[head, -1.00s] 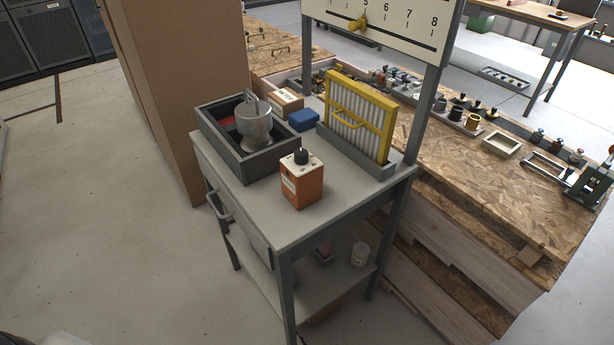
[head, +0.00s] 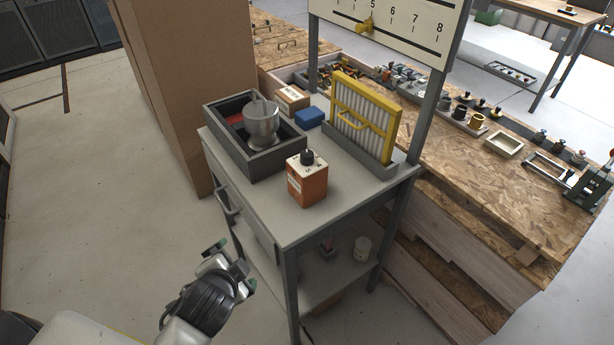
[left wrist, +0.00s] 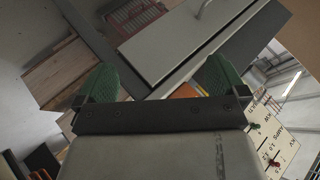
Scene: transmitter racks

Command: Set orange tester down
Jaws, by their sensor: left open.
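The orange tester (head: 307,182), a box with a pale top and a black knob, stands upright on the grey cart top (head: 262,205) near its front edge. My left gripper (head: 229,267) is open and empty, low and to the left of the cart, apart from the tester. In the left wrist view its two green fingers (left wrist: 160,82) are spread with nothing between them. A small orange patch of the tester (left wrist: 186,91) shows beside the right finger there, mostly hidden behind the gripper. My right gripper is not in view.
On the cart, a dark tray (head: 277,162) holds a metal cup (head: 262,120). A blue box (head: 309,117) and a yellow-framed filter (head: 364,118) stand behind the tester. A drawer handle (head: 226,204) sticks out at the cart's left side. A tall cardboard box (head: 178,90) stands behind.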

